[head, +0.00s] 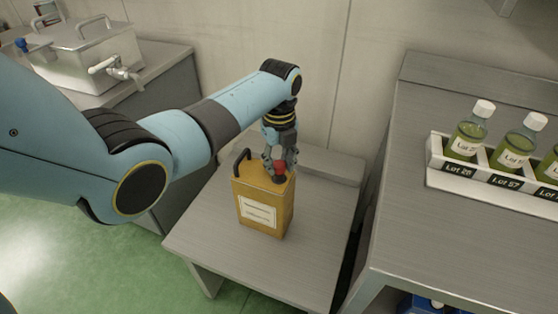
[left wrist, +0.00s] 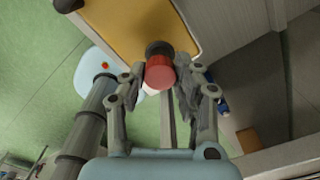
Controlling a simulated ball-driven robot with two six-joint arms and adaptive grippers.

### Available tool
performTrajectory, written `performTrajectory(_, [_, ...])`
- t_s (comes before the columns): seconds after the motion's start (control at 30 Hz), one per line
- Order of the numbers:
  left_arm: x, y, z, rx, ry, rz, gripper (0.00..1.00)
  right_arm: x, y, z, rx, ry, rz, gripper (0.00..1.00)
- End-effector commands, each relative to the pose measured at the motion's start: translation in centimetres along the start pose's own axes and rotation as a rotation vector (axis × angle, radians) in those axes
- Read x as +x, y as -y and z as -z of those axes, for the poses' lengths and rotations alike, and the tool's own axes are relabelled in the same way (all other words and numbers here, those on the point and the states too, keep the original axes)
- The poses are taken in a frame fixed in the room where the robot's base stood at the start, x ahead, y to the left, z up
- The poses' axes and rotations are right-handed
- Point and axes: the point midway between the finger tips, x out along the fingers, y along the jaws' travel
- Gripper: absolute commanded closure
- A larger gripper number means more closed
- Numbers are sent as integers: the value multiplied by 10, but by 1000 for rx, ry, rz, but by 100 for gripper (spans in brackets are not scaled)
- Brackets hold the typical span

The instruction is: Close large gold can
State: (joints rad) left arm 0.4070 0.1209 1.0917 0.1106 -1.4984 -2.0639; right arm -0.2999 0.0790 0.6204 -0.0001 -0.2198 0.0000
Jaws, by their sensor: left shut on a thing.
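The large gold can (head: 264,208) stands upright on a low metal table, with a dark handle on top and a white label on its front. Its gold top also shows in the left wrist view (left wrist: 125,25), with a dark round neck (left wrist: 158,48). My left gripper (head: 279,166) points down over the can's top and is shut on a red cap (left wrist: 160,73). The cap is in line with the neck and looks close against it; I cannot tell whether it is seated. My right gripper is in neither view.
The low metal table (head: 310,260) has free room around the can. At the right, a higher metal bench (head: 420,240) bears a white rack (head: 435,175) of oil bottles with lot labels. A steel tank with a tap (head: 95,55) stands at the back left.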

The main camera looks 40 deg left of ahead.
Motion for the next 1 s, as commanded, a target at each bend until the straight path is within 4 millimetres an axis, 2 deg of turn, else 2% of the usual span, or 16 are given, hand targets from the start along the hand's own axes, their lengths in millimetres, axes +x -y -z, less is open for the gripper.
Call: performTrajectory(1.0, [10, 0, 0, 0, 0, 0, 93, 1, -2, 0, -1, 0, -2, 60])
